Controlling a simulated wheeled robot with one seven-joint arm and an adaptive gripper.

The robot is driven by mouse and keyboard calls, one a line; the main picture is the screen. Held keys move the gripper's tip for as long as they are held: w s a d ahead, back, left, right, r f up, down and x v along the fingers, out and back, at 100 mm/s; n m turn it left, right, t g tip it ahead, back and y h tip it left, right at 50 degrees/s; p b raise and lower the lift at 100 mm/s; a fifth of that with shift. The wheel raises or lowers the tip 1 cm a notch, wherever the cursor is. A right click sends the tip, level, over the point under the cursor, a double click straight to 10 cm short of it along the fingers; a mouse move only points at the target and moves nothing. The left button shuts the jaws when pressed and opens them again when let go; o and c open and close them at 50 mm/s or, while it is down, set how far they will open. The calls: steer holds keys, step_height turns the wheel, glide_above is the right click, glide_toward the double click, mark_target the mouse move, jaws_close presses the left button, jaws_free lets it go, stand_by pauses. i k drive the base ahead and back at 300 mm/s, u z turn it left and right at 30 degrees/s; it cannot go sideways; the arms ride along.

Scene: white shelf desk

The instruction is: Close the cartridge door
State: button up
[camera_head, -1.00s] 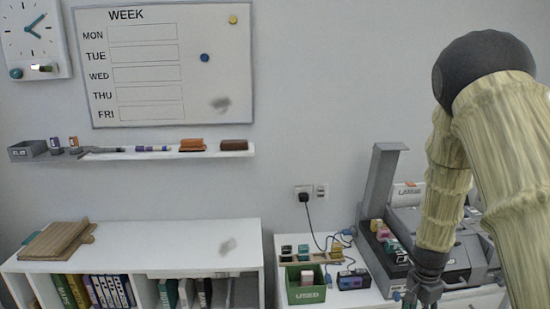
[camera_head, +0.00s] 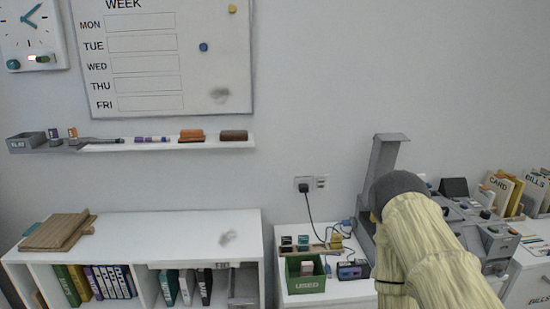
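The grey office machine (camera_head: 468,222) stands at the right on the white desk. A tall grey panel (camera_head: 381,165) stands upright at its left side with a short flange at the top; it looks like the cartridge door, standing open. My pale-sleeved arm crosses in front of the machine and hides its front left part, including any cartridges there. The dark elbow of my arm overlaps the panel's right side from this view; I cannot tell whether they touch. My gripper is not visible, hidden behind my arm or below the picture.
A green USED bin (camera_head: 306,284) and a small dark box (camera_head: 352,270) stand left of the machine, with a cartridge rack (camera_head: 318,246) behind them. Cables run to the wall socket (camera_head: 304,184). CARD and BILLS files (camera_head: 507,190) stand at the right.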

mark_target(386, 147)
steer(key=z, duration=0.55)
steer(key=k, duration=1.1)
steer(key=z, duration=0.55)
steer(key=i, duration=1.55)
steer(key=u, duration=0.65)
